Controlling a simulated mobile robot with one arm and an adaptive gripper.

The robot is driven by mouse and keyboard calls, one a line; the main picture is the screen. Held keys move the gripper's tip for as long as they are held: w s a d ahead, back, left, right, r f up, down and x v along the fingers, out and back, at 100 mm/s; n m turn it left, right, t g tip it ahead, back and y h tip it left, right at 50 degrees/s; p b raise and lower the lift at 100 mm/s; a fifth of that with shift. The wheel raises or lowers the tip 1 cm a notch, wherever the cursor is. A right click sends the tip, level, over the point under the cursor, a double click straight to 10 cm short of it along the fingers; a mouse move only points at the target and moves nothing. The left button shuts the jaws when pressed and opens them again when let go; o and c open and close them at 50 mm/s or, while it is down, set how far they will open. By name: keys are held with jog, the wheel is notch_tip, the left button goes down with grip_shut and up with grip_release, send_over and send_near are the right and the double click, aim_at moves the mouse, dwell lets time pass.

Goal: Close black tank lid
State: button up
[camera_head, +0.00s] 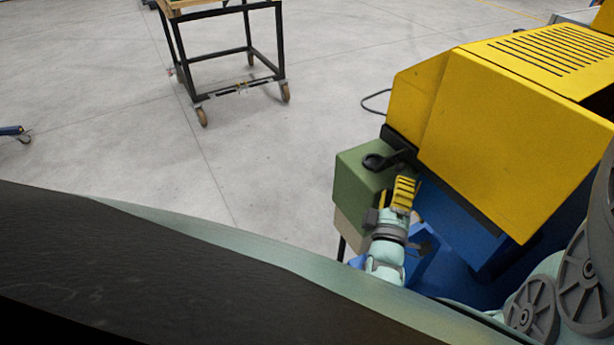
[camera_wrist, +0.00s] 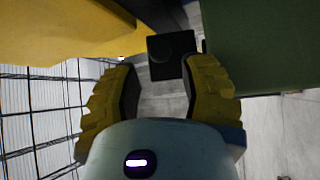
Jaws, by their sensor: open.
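A green tank (camera_head: 360,186) stands beside the yellow and blue machine. The black lid piece (camera_head: 376,161) shows at its top, a rounded dark shape next to a black bar. I cannot tell from this view how far the lid stands open. My gripper (camera_head: 404,184) is just in front of and to the right of the tank, its yellow fingers pointing toward the black parts. In the wrist view, my gripper (camera_wrist: 160,72) has its fingers spread, with nothing held. A black square part (camera_wrist: 172,54) with a round boss shows beyond the fingertips. The green surface (camera_wrist: 258,45) is at upper right.
The yellow machine cover (camera_head: 500,120) and blue body (camera_head: 455,235) rise close to my gripper's right. A black wheeled cart (camera_head: 225,55) stands at the back. A thin cable (camera_head: 375,102) lies on the floor behind the tank.

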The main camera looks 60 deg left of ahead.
aim_at(400, 171)
jog(key=shift+x, duration=2.95)
jog(key=shift+o, duration=0.4)
grip_shut()
